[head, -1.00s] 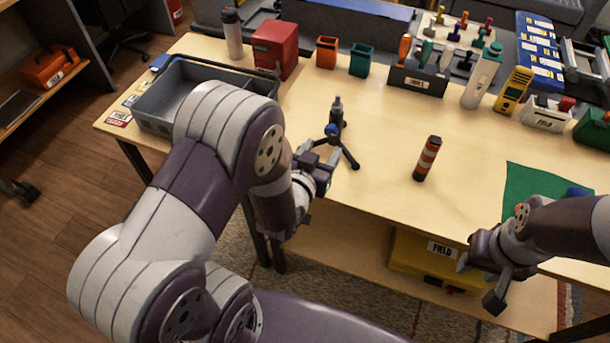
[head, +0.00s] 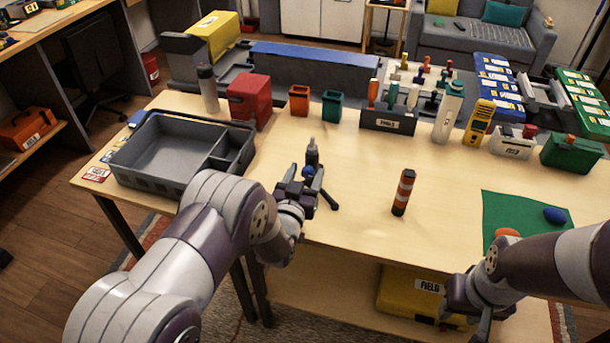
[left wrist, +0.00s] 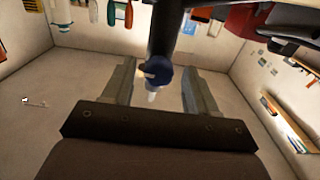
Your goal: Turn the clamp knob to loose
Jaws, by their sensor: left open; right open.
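The clamp knob is a small blue knob (head: 308,172) on a black stand (head: 313,153) with splayed legs, standing upright on the table near its front edge. In the left wrist view the blue knob (left wrist: 157,72) sits between the fingers, with a pale tip on it and a dark post behind. My left gripper (head: 297,190) is open around the knob; a gap shows on both sides, so the fingers do not appear to touch it.
A grey divided tray (head: 150,176) lies at the left. A red box (head: 250,98), orange cup (head: 299,100) and teal cup (head: 332,106) stand behind. A green mat (head: 500,205) lies at the right. The table between is clear.

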